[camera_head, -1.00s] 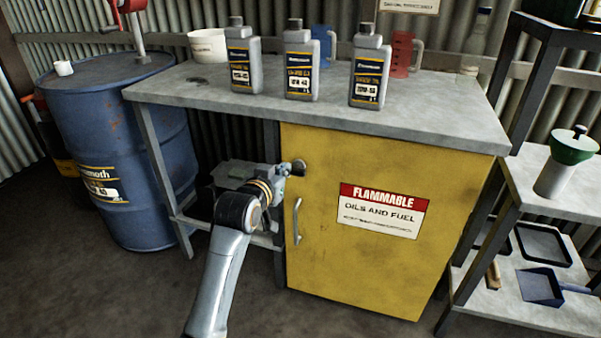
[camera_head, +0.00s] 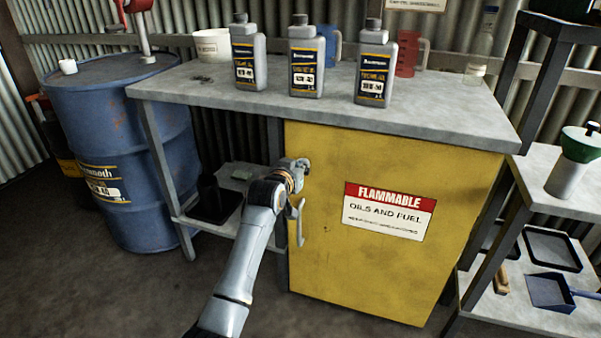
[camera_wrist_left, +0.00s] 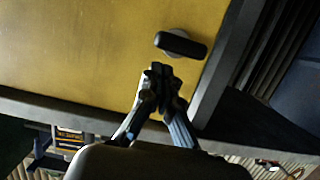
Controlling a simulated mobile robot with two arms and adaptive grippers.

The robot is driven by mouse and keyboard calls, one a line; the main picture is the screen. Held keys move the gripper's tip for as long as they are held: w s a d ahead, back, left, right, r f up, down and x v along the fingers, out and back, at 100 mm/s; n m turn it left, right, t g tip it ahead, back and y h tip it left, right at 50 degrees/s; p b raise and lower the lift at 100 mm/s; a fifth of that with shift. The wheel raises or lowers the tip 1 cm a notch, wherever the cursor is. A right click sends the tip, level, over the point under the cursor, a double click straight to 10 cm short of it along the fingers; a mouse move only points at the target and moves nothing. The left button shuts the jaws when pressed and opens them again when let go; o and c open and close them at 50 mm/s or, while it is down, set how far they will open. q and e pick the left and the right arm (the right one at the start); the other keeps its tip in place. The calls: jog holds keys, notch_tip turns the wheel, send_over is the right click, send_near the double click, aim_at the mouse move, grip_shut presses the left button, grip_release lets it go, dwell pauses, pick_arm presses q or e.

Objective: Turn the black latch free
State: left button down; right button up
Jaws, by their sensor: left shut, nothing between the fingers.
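The black latch (camera_wrist_left: 181,44) shows in the left wrist view as a dark bar on a round grey base, on the yellow cabinet door (camera_wrist_left: 90,45) near its edge. In the head view my left wrist and gripper cover most of the latch area. In the head view the left gripper (camera_head: 302,166) is at the door's upper left corner.
Several things stand on the grey worktop (camera_head: 430,115), including oil bottles (camera_head: 305,65). A blue barrel (camera_head: 120,130) is to the left. A shelf with a dustpan (camera_head: 550,290) is to the right. The floor in front is clear.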

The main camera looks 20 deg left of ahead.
pick_arm(q)
jog(key=shift+f, duration=0.55)
pick_arm(e)
jog(key=shift+s+r, duration=0.15)
jog(key=shift+r, duration=0.45)
jog(key=shift+f, duration=0.1)
